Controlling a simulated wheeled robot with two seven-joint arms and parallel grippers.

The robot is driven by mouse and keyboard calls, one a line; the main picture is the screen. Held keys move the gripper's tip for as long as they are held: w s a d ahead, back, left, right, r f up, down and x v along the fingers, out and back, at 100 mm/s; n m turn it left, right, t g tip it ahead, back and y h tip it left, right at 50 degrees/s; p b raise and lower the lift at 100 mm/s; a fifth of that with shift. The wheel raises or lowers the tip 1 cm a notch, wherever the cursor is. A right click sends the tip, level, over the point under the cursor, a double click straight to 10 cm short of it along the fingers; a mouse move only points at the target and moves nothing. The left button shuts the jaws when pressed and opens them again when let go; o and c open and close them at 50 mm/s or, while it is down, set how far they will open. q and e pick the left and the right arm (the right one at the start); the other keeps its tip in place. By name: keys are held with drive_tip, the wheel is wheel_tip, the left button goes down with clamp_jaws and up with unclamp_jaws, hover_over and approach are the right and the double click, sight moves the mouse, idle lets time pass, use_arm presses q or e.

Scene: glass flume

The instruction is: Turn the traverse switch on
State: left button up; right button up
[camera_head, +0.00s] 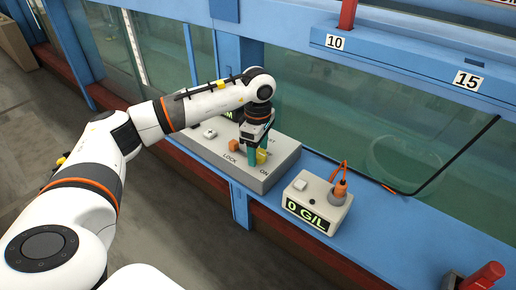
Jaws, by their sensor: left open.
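A grey control box (274,178) sits on the blue ledge. Its top carries the labels LOCK and ON, a white knob (210,133), an orange block (233,145) by LOCK and a yellow piece (261,157) by ON. The yellow piece appears to be the traverse switch, but its full label is hidden behind my gripper. My left gripper (259,156) points down over the box with its teal fingers open, right at the yellow piece. I cannot tell whether they touch it. My right gripper is not in view.
A smaller box (318,203) reading 0 G/L, with an orange cable plug, stands to the right on the ledge (365,200). The glass flume wall (350,120) rises behind. A blue rail marked 10 and 15 (400,58) runs above. A red cylinder (484,277) is at bottom right.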

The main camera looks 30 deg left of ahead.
sight(258, 153)
use_arm(q)
wheel_tip(258, 153, up, 12)
drive_tip(key=b, duration=0.2)
idle(0.8)
